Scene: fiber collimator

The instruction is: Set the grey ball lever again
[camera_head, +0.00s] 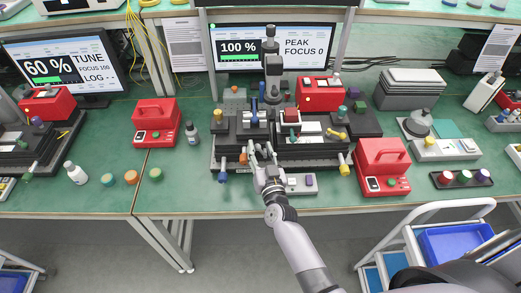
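My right gripper (262,150) reaches in from the bottom, at the front edge of the black optical setup (228,158) in the middle of the bench. Its two fingers stand apart, with no object clearly seen between them. An orange knob (243,159) is just left of the fingers. A blue-ended lever (223,177) is at the setup's front left, and yellow-ended levers (344,169) are at its right. I cannot pick out the grey ball lever for certain; it is too small or hidden by the gripper. My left gripper is not in view.
Red boxes stand left (155,122) and right (382,166) of the setup. A monitor (238,48) behind reads 100 %. The green bench (185,195) is clear at front left. A cart with blue bins (455,243) stands at lower right.

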